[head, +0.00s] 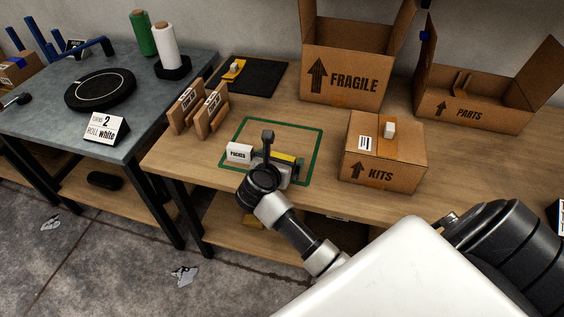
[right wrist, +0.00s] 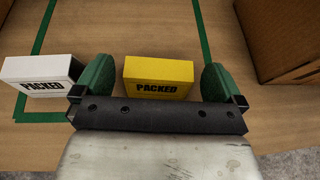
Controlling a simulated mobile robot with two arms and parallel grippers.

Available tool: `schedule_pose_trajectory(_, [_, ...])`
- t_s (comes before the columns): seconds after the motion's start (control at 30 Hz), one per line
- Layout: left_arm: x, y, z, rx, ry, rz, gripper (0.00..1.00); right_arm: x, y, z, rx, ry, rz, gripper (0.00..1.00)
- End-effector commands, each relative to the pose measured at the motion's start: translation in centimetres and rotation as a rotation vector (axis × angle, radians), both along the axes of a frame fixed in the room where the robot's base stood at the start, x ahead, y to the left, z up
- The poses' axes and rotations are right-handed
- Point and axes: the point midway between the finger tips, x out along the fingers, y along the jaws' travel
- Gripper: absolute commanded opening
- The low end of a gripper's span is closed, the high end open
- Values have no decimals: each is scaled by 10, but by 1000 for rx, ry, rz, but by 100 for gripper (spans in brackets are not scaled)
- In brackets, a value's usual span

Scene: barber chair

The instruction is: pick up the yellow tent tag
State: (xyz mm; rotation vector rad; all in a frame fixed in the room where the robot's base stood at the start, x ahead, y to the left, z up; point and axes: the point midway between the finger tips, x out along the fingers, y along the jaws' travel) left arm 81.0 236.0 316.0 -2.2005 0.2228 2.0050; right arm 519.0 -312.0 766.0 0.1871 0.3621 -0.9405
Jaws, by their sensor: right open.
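The yellow tent tag (right wrist: 158,76), printed PACKED, stands on the wooden table inside a green outline. In the right wrist view it sits between the two green fingers of my open right gripper (right wrist: 158,85), with a gap on each side. In the head view the yellow tag (head: 284,158) is partly hidden behind my right gripper (head: 273,157). A white tent tag (right wrist: 42,74), also printed PACKED, stands just left of the gripper; it shows in the head view too (head: 239,152). My left gripper is not in view.
The closed KITS box (head: 384,160) stands right of the outline (head: 322,140). Open FRAGILE (head: 345,75) and PARTS (head: 472,112) boxes stand behind. Wooden holders (head: 207,110) stand to the left. A grey table (head: 65,125) with a black turntable (head: 100,90) is at far left.

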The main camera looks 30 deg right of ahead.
Motion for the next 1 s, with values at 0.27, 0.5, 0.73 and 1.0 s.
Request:
schedule_pose_trajectory(0.27, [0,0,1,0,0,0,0,18,-24,-13,-2,1,1,100])
schedule_pose_trajectory(0.5, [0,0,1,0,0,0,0,18,-24,-13,-1,1,0,98])
schedule_pose_trajectory(0.73, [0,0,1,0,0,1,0,18,-24,-13,-1,0,0,63])
schedule_pose_trajectory(1.0, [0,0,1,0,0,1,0,18,-24,-13,-1,0,0,52])
